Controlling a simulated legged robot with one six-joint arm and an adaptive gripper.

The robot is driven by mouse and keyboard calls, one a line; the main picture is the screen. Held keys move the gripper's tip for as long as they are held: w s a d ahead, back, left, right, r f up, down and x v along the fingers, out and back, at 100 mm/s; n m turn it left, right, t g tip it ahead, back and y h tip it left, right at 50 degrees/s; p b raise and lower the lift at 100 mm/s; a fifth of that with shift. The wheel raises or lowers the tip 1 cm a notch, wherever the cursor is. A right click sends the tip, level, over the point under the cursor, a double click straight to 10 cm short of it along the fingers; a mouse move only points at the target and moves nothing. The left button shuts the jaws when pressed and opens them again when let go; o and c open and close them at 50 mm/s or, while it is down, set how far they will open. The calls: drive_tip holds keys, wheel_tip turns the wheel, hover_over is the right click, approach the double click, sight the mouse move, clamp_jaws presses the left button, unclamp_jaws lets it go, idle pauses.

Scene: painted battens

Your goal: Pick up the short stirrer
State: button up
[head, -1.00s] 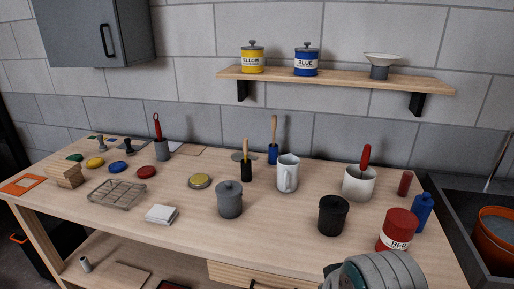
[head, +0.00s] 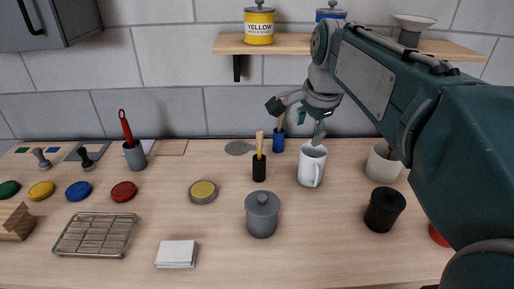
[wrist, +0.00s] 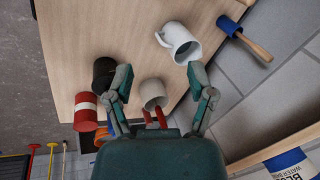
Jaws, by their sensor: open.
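My gripper (head: 298,120) is open and empty, high above the back of the bench, near the white mug (head: 312,165) in the head view. In the wrist view my gripper (wrist: 160,78) has its fingers spread on either side of a white pot (wrist: 153,93), which lies beyond them. Red handles (wrist: 155,118) show at this pot, and I cannot tell which is the short stirrer. Other handled tools are a yellow-handled one (head: 259,141) in a black holder, a wooden-handled one in a blue holder (head: 278,143), and a red-handled one (head: 125,127) in a grey cup.
A shelf (head: 285,45) with tins is on the wall close to my arm. A wire rack (head: 97,236) and a white block (head: 177,254) lie at the front left.

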drive_tip(key=w+a+f+m+g, duration=0.1)
drive_tip(key=w+a+m, duration=0.2)
drive_tip(key=w+m, duration=0.65)
drive_tip(key=m+g, duration=0.1)
drive_tip(key=m, duration=0.3)
hover_over(260, 131)
wheel_tip(260, 131, down, 6)
drive_tip(key=r, duration=0.1)
drive_tip(key=shift+s+d+f+m+g, duration=0.15)
drive_tip(key=shift+d+f+m, duration=0.1)
drive_tip(key=shift+f, duration=0.15)
drive_tip(key=shift+s+d+f+m+g, duration=0.1)
drive_tip(key=shift+s+d+f+g, duration=0.05)
drive_tip(key=shift+d+f, duration=0.15)
drive_tip(key=f, duration=0.3)
drive_tip(key=a+f, duration=0.1)
drive_tip(key=f, duration=0.1)
drive_tip(key=shift+w, duration=0.25)
drive_tip(key=f, duration=0.5)
drive_tip(key=shift+w+a, duration=0.15)
drive_tip(key=shift+w, duration=0.25)
drive_tip(key=c, duration=1)
